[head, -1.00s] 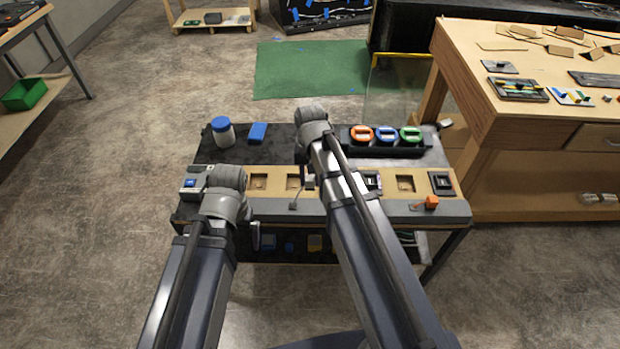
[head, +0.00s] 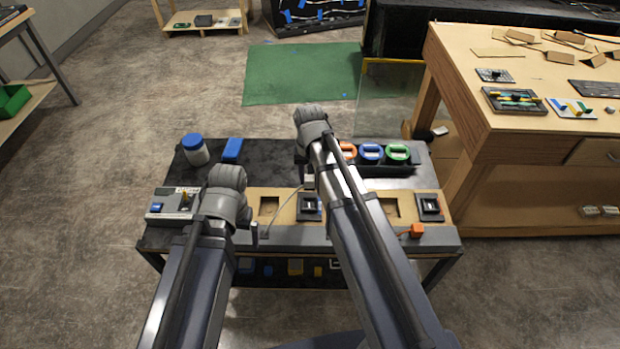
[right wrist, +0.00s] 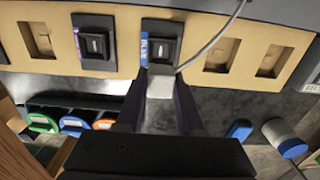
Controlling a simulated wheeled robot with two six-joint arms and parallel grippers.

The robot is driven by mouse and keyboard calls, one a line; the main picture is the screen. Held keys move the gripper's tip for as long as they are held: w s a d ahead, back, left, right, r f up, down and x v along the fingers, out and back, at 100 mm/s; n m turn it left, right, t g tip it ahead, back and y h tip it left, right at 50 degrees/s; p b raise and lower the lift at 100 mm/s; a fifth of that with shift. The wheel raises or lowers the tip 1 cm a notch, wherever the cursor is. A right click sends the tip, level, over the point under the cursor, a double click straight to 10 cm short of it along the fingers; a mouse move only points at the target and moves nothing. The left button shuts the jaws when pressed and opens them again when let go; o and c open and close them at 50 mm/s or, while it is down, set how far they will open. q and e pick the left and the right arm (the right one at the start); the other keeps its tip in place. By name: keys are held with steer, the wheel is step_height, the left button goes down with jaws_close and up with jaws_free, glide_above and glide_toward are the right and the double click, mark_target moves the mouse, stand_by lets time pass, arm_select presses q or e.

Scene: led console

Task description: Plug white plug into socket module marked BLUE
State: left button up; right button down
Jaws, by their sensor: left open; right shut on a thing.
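My right gripper (right wrist: 162,100) is shut on the white plug (right wrist: 160,84), whose grey cable runs up and to the right in the right wrist view. Just beyond the plug is a dark socket module (right wrist: 163,42) with a blue strip; its lettering is too small to read. The plug's front edge appears close to this module; contact cannot be told. A second module (right wrist: 96,45) with a purple strip is to its left. In the head view the first module (head: 309,207) shows below the plug (head: 308,181). My left gripper (head: 228,190) is open over the console's left part, its fingers mostly hidden.
Empty recesses (right wrist: 222,54) lie along the tan panel. A rack with orange, blue and green round pieces (head: 371,153) stands behind it. An orange piece (head: 416,231) is at the front right.

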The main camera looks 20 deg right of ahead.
steer(key=shift+s+a, duration=0.1)
steer(key=shift+a, duration=0.05)
steer(key=shift+f+b, duration=0.55)
steer(key=shift+b, duration=0.05)
step_height(320, 180, down, 6)
steer(key=b, duration=0.6)
steer(key=shift+f+b, duration=0.8)
steer(key=shift+f, duration=0.05)
stand_by(1.8)
steer(key=c, duration=0.7)
jaws_free()
steer(key=shift+o, duration=1.3)
steer(key=shift+r, duration=0.25)
steer(key=shift+r+p, duration=3.3)
steer(key=shift+p, duration=0.25)
